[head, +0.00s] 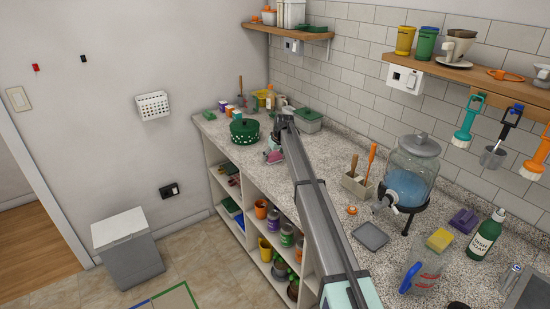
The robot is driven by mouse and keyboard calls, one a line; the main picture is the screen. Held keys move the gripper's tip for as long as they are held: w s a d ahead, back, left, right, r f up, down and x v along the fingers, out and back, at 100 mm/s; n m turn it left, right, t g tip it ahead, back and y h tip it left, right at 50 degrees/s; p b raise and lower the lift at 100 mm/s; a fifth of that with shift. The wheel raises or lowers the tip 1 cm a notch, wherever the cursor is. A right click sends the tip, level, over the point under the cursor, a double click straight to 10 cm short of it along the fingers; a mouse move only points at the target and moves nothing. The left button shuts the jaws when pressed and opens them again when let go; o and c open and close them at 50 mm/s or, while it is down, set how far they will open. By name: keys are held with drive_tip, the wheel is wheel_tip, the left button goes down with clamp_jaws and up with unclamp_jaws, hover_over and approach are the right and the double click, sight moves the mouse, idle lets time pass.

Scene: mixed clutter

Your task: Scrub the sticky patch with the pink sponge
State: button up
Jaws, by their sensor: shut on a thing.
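My arm reaches across the counter to its far end, beside the green pot. My gripper (275,145) is small and partly hidden by my own arm. I cannot tell whether the sponge touches the counter. I cannot make out the sticky patch; my arm and gripper cover part of the counter there.
The green pot (244,132) stands close left of my gripper. Jars and a grey box with a green lid (308,120) stand behind.

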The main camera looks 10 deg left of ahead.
sight(279, 166)
drive_tip(key=shift+w+a, duration=0.75)
drive_tip(key=shift+w, duration=0.15)
drive_tip(key=shift+f+b, duration=0.15)
drive_tip(key=shift+b, duration=0.15)
drive_tip(key=shift+s+d+f, duration=0.2)
drive_tip(key=shift+s+d, duration=1.25)
drive_tip(key=shift+s, duration=0.3)
drive_tip(key=shift+s+d+b, duration=0.35)
drive_tip(key=shift+s+d, duration=0.85)
drive_tip(key=shift+s, duration=0.1)
drive_tip(key=shift+a+r, duration=0.1)
drive_tip(key=shift+w+a+r, duration=0.1)
drive_tip(key=shift+w+a, duration=0.05)
drive_tip(key=shift+a, duration=0.05)
drive_tip(key=shift+w+a+r, duration=0.15)
drive_tip(key=shift+w+a, duration=1.15)
drive_tip(key=shift+w, duration=0.1)
